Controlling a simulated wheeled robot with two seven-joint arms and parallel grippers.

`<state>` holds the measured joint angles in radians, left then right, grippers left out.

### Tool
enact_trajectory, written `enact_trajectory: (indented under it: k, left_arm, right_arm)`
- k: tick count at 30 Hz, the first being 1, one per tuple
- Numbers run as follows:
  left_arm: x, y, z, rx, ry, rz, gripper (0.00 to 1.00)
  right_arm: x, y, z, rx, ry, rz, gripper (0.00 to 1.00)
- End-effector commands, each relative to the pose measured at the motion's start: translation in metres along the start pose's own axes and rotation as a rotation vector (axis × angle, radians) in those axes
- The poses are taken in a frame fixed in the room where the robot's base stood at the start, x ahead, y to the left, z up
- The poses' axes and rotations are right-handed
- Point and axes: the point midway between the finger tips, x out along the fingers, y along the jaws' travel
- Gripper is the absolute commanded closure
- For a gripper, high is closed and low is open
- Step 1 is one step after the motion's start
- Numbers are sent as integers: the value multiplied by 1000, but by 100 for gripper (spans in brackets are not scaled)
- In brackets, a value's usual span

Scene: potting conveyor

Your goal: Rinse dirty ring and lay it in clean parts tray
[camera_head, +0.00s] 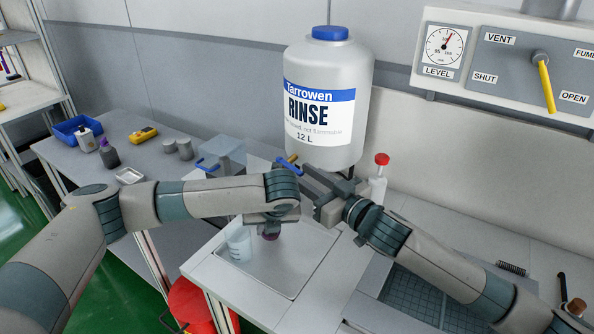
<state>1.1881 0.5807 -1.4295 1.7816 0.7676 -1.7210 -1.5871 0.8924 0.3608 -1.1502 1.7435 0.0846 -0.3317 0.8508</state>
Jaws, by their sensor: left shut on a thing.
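My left gripper (269,224) hangs over the metal basin (288,272), below the rinse tank (327,100). It is shut on a small dark reddish thing (270,236), probably the ring; its shape is mostly hidden. My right gripper (309,187) is above and right of the left one, close to the tank's blue lever (287,167). Whether its jaws are apart or touch the lever is unclear. No tray is marked as the clean parts tray; a gridded tray (410,293) lies at the lower right, partly under my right arm.
A translucent beaker (239,245) stands in the basin's left part. A white bottle with a red cap (379,175) stands behind my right arm.

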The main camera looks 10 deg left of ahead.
Motion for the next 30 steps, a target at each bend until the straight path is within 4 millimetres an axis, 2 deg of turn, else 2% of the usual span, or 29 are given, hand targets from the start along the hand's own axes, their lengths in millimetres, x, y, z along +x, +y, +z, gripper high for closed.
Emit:
enact_trajectory:
  k: [6,13,19,30]
  left_arm:
    - [0,0,0,0,0,0,100]
    - [0,0,0,0,0,0,100]
    - [0,0,0,0,0,0,100]
    - [0,0,0,0,0,0,100]
  right_arm:
    - [-41,1,1,1,-1,1,69]
    - [-73,0,0,-1,0,1,69]
    - [-84,0,-1,-1,1,0,69]
    - [-84,0,-1,-1,1,0,69]
